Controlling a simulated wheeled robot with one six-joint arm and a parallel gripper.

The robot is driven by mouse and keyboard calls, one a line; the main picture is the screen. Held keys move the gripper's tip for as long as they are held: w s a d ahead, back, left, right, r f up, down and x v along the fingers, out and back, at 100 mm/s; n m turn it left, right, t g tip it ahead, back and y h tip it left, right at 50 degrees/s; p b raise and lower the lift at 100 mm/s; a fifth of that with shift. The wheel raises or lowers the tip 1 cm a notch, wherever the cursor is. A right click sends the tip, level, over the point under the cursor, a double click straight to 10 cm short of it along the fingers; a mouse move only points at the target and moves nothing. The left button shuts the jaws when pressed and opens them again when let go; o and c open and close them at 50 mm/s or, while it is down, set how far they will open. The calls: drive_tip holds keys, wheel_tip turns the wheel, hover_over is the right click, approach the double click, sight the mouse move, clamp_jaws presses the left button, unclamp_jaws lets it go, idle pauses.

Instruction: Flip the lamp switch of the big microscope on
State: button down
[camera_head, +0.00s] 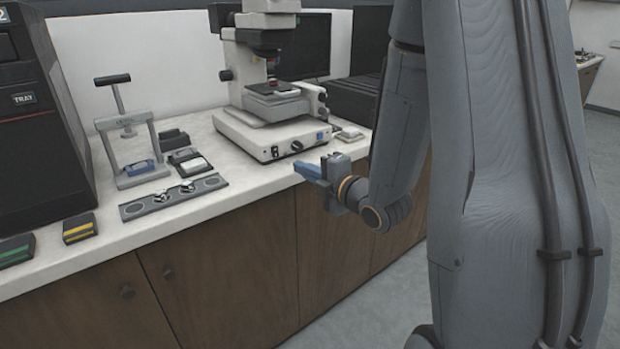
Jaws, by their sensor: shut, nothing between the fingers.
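The big microscope (283,130) stands upright on the white bench, with its pale base facing me. The base front carries a small dark switch with a reddish mark (275,152), a black knob (296,146) and a small blue square (320,136). I cannot tell which of them is the lamp switch or how it is set. My gripper (300,167) is shut and empty. Its blue fingers point left, in front of and below the right part of the base, at the bench's front edge. It appears apart from the microscope.
A small hand press (127,130) stands on the left of the bench. A metal strip with round parts (173,197) lies before it. A large dark machine (40,120) fills the left. A monitor (305,50) stands behind the microscope. Bench front right of the strip is clear.

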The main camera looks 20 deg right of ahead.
sight(276, 156)
drive_tip(key=p+x, duration=0.1)
drive_tip(key=x, duration=0.8)
drive_tip(key=shift+w, duration=0.15)
drive_tip(key=shift+w+a, duration=0.1)
drive_tip(key=shift+w+f+b, duration=0.1)
drive_tip(key=shift+f+b, duration=0.05)
drive_tip(key=shift+b, duration=0.2)
drive_tip(key=f+v, duration=0.3)
drive_tip(key=v, duration=1.1)
drive_tip(key=shift+f, duration=0.15)
